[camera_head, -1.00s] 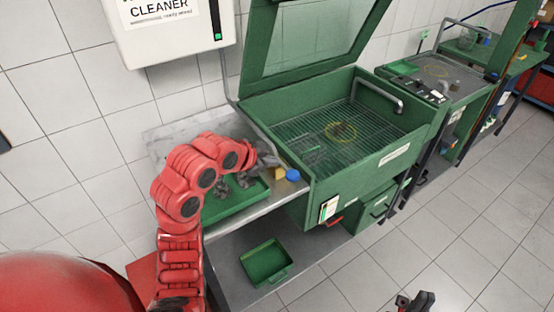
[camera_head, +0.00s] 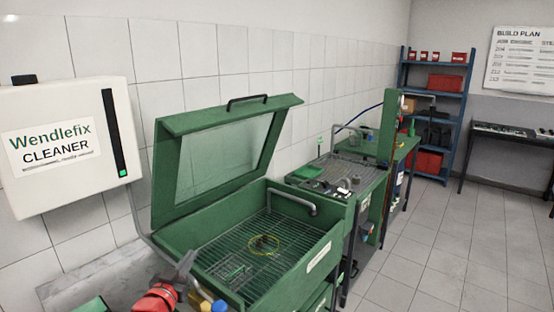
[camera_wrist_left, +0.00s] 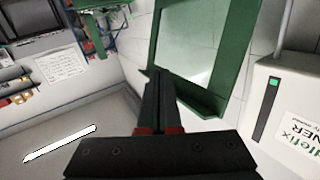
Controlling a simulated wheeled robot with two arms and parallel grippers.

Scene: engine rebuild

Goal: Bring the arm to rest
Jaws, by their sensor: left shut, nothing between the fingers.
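Most of my left arm is below the head view. My right gripper is in neither view now.
The cabinet's lid (camera_head: 225,165) stands open over a wire grate (camera_head: 240,250). A white cleaner box (camera_head: 65,145) hangs on the wall at left. Blue shelves (camera_head: 432,115) stand at the back. The tiled floor (camera_head: 425,260) at right is clear.

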